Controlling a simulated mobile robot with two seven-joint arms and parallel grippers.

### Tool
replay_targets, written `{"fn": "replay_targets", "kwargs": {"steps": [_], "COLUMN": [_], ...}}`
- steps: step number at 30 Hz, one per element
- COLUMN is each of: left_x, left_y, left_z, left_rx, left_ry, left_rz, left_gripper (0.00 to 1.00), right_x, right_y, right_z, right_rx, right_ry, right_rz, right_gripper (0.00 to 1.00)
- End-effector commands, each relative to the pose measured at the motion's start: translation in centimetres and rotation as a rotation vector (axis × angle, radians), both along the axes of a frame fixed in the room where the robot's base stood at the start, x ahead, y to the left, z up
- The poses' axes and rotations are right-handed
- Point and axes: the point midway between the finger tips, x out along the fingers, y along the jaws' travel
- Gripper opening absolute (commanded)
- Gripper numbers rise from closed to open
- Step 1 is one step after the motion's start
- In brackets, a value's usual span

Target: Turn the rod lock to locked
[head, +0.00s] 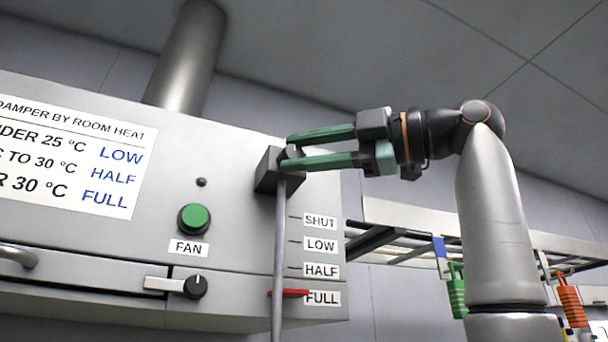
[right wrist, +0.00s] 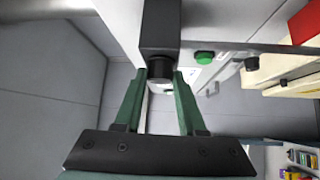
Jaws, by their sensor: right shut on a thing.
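The rod lock (head: 268,178) is a dark block at the top of the vertical metal rod (head: 279,240), on the front of the grey cabinet. Its round black knob (right wrist: 158,68) faces me in the right wrist view. My right gripper (head: 290,152) comes in from the right, its two green fingers on either side of the knob and shut on it. The fingers hide part of the knob in the head view, and I see no lock marking. The rod's red pointer (head: 288,293) is beside the FULL label (head: 322,298). My left gripper is out of view.
The cabinet has a green FAN button (head: 194,219), a small black knob (head: 195,286) and a damper sign (head: 75,155). Labels SHUT, LOW and HALF run above FULL. A rack with green (head: 457,290) and orange (head: 572,304) coiled items stands at the right, behind my arm.

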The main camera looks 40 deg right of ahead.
Motion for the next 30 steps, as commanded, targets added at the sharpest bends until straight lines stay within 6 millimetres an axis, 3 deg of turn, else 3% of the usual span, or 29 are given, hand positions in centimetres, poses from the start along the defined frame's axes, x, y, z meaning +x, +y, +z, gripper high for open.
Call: {"fn": "replay_targets", "kwargs": {"steps": [12, 13, 15, 21, 30], "left_x": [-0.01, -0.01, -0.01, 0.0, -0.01], "left_y": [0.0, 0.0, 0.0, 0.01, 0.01], "left_z": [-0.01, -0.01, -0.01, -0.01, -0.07], "left_rx": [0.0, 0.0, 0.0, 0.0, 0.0], "left_ry": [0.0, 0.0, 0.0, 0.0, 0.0], "left_rz": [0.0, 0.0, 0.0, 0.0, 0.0], "left_gripper": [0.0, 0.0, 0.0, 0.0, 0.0], "right_x": [0.01, 0.01, 0.01, 0.03, -0.3], "right_y": [0.05, 0.05, 0.05, 0.03, -0.18], "right_z": [-0.02, -0.02, -0.02, -0.02, -0.04], "right_rx": [-0.009, -0.009, -0.009, -0.007, -0.006], "right_ry": [0.002, 0.002, 0.002, 0.002, 0.001], "right_rz": [-0.001, -0.001, -0.001, -0.001, -0.001], "right_gripper": [0.0, 0.41, 0.48, 0.69, 0.69]}}
